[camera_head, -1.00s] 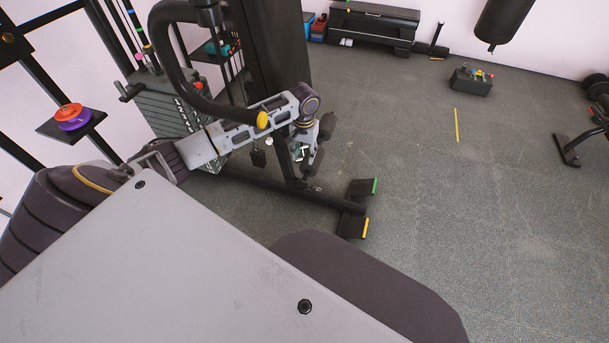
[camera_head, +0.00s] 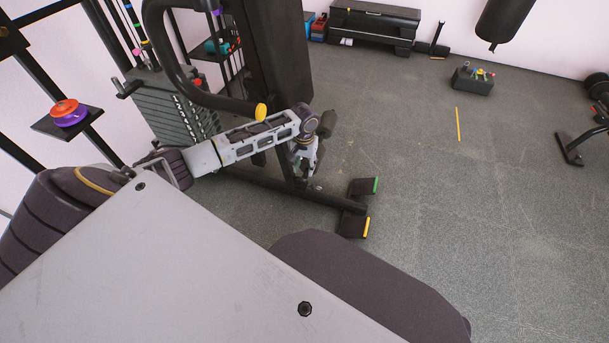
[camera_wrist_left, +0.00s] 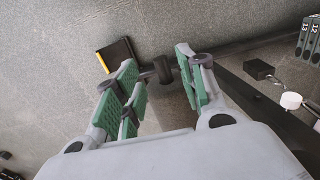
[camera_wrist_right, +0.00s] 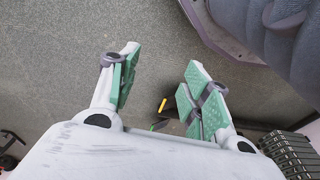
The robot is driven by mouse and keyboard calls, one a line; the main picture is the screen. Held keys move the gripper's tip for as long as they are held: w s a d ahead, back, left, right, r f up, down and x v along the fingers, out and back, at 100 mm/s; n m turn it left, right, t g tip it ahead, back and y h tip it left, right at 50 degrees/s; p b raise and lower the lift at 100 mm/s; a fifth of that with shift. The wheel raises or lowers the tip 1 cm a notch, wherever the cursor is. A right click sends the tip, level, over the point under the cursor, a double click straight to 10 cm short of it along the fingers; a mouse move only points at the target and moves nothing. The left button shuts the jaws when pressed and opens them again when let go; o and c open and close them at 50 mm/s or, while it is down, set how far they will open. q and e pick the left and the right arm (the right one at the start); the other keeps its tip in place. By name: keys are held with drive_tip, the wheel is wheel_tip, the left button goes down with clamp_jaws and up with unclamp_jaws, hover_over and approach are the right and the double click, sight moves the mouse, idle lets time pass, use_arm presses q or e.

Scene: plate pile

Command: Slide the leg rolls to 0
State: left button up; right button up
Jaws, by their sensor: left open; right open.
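The dark leg rolls (camera_head: 327,123) of the gym machine are mostly hidden in the head view behind my left wrist. A dark roll (camera_wrist_left: 163,69) shows in the left wrist view, beyond and between the open fingertips. I cannot tell whether they touch it. My left gripper (camera_head: 304,172) hangs low beside the machine's post; its green-padded fingers are apart in the left wrist view (camera_wrist_left: 157,66). My right gripper (camera_wrist_right: 161,63) is open and empty over grey floor in the right wrist view, and is not visible in the head view.
A foot plate with a green end (camera_head: 362,187) and one with a yellow end (camera_head: 352,224) stand right of the left gripper. The weight stack (camera_head: 172,112) and curved handle (camera_head: 190,85) are close to my left arm. Open floor (camera_head: 430,190) lies right.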

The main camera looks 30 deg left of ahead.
sight(304, 175)
use_arm(q)
wheel_tip(304, 175, down, 4)
drive_tip(key=shift+r+b, duration=0.25)
drive_tip(key=shift+b, duration=0.2)
drive_tip(key=shift+f, duration=0.75)
use_arm(e)
drive_tip(key=shift+w+a+r, duration=0.15)
drive_tip(key=shift+w+r, duration=0.1)
drive_tip(key=shift+r, duration=0.3)
drive_tip(key=shift+w+a+r, duration=0.1)
drive_tip(key=shift+w+r, duration=0.1)
drive_tip(key=shift+r, duration=0.35)
drive_tip(key=shift+t, duration=0.3)
use_arm(q)
clamp_jaws()
use_arm(e)
drive_tip(key=shift+s+f, duration=0.1)
